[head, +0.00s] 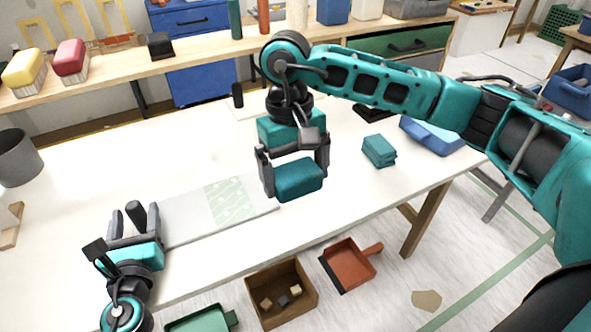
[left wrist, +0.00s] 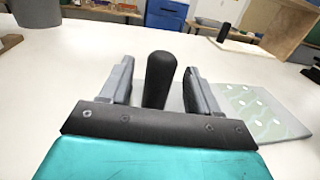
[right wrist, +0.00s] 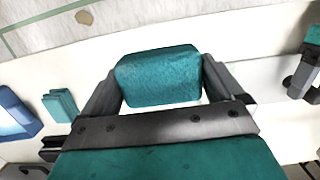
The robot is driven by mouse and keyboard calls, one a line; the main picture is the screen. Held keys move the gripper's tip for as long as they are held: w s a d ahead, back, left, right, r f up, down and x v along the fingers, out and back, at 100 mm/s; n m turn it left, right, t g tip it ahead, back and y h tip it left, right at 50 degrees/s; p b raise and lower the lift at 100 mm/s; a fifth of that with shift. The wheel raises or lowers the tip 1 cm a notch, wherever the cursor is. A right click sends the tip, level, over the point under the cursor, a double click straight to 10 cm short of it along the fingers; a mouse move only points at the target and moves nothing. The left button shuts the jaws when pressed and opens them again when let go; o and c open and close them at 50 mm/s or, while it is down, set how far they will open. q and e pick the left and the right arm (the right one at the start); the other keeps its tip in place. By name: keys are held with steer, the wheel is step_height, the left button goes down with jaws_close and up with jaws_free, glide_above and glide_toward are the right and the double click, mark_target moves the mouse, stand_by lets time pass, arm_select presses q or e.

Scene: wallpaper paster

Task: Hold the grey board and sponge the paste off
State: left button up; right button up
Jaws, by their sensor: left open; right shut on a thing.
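The grey board (head: 180,216) lies flat on the white table, with a pale green patterned patch of paste (head: 231,199) toward its right end. A black upright handle (head: 137,212) stands at its left end. My left gripper (head: 134,222) is open there, its fingers on either side of the handle (left wrist: 160,80); gaps show in the left wrist view. My right gripper (head: 296,178) is shut on a teal sponge (head: 299,181), which also fills its jaws in the right wrist view (right wrist: 160,76). The sponge appears held above the table near the board's right end.
Small teal blocks (head: 379,150) are stacked right of the sponge, beside a blue tray (head: 440,137). A grey bucket (head: 18,160) stands at the left. Another black handle (head: 238,95) stands at the table's back. A brown box (head: 281,291) and red dustpan (head: 349,265) are below the front edge.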

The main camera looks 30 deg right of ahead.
arm_select(q)
steer(key=shift+w+d, duration=0.2)
steer(key=shift+w, duration=0.7)
steer(key=shift+c, duration=0.2)
jaws_close()
steer(key=shift+f, duration=0.1)
stand_by(0.6)
